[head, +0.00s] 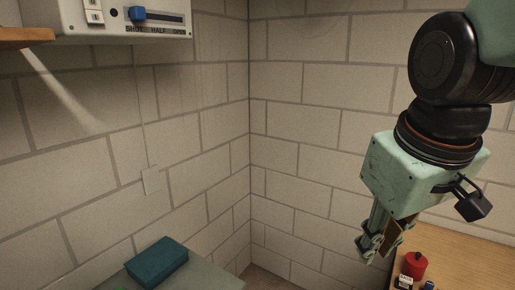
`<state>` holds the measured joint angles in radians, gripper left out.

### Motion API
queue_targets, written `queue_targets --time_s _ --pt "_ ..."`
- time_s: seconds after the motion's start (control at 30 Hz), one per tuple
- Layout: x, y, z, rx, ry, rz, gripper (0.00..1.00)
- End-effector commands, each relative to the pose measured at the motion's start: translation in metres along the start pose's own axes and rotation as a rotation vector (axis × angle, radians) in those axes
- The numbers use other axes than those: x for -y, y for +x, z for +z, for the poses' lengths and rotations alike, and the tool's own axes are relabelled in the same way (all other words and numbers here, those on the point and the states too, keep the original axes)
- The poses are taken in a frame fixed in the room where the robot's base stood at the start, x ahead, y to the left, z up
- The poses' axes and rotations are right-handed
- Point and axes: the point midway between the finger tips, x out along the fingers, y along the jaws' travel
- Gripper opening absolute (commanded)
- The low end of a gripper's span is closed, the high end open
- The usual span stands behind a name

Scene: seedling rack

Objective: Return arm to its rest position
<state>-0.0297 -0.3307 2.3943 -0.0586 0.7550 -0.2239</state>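My arm hangs down at the right of the head view, with a pale green, scuffed housing above the fingers. My gripper (376,248) points downward, in front of the block wall and to the left of the wooden surface. Its fingers are seen at an angle and overlap, so the gap between them is not clear. No object can be made out between them.
A wooden surface (455,244) at the lower right holds a red container (413,265) and small items. A teal box (157,262) lies on a grey surface (206,277) at the lower left. A control panel (165,28) with a blue slider hangs upper left, beside a wooden shelf (25,36).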

Motion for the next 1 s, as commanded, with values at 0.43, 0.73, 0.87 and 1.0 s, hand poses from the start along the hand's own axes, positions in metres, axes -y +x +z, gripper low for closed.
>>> queue_targets --time_s 0.43,0.73,0.87,1.0 --pt "0.019 -0.034 0.066 -0.015 0.166 -0.012 0.15" --pt "0.031 -0.047 0.104 -0.022 0.263 -0.023 0.15" --pt "0.035 -0.049 0.113 -0.022 0.284 -0.025 0.15" --pt "0.036 -0.050 0.117 -0.022 0.294 -0.027 0.15"
